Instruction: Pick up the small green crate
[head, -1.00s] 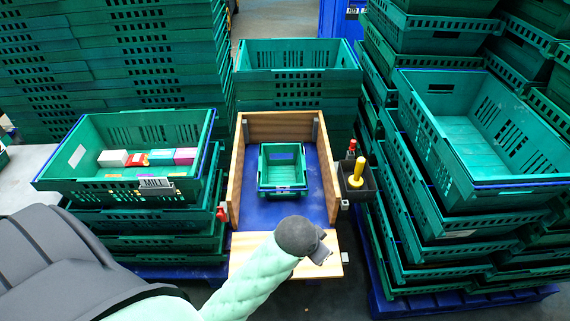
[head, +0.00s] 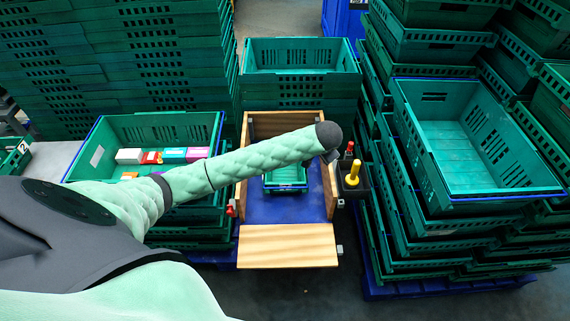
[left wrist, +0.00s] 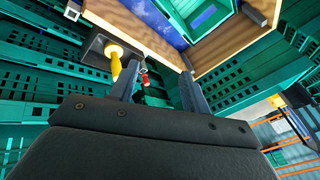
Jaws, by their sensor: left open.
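The small green crate (head: 285,186) sits on the blue floor of a wooden-sided box (head: 286,261); my left arm crosses over it and hides its far part. In the left wrist view, a green crate (left wrist: 214,24) with blue inside shows at the top, beside the wooden side. My left gripper (head: 335,154) is above the right side of the box, small and partly hidden behind the dark wrist end in the head view. The left wrist view shows its two fingers (left wrist: 160,72) apart and empty. My right gripper is not in view.
A black holder (head: 352,184) with a yellow-handled and a red-handled tool is fixed at the box's right side, near my left gripper. Tall stacks of green crates (head: 480,190) stand right, left and behind. The left crate (head: 100,125) holds several coloured packages.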

